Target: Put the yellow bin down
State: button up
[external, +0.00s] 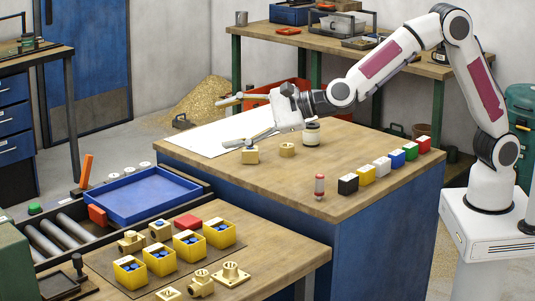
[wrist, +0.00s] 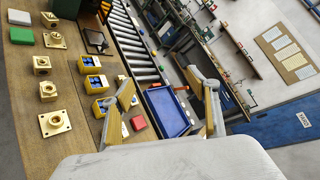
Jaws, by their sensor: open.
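Several yellow bins with blue pieces inside stand in a slanting row on the near table in the external view; the nearest yellow bin (external: 130,279) is at the left end and the farthest yellow bin (external: 220,240) at the right end. In the wrist view my gripper (wrist: 160,83) also shows parted, empty fingers.
A blue tray (external: 150,196) lies by the roller conveyor (external: 60,238). Brass fittings (external: 231,273) stand at the near table's front. The central workbench (external: 255,187) holds a brass block (external: 250,156), a jar (external: 312,135) and a row of coloured blocks; its front left is clear.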

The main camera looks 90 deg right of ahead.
jog(key=w+f+m+h, duration=0.3)
jog(key=w+f+m, duration=0.1)
jog(key=f+m, duration=0.1)
jog(key=m+g+h, duration=0.2)
jog(key=m+h, duration=0.6)
jog(key=m, duration=0.6)
send_over(228, 229)
notch_tip(228, 229, down, 17)
jog(key=shift+w+d+f, duration=0.1)
jog(key=shift+d+f, duration=0.05)
jog(key=shift+d, duration=0.05)
jog(key=shift+f, duration=0.1)
jog(key=shift+f, duration=3.9)
jog(key=shift+w+d, duration=0.4)
jog(key=shift+w, duration=0.05)
jog(key=shift+w+d, duration=0.1)
jog(key=shift+d, duration=0.05)
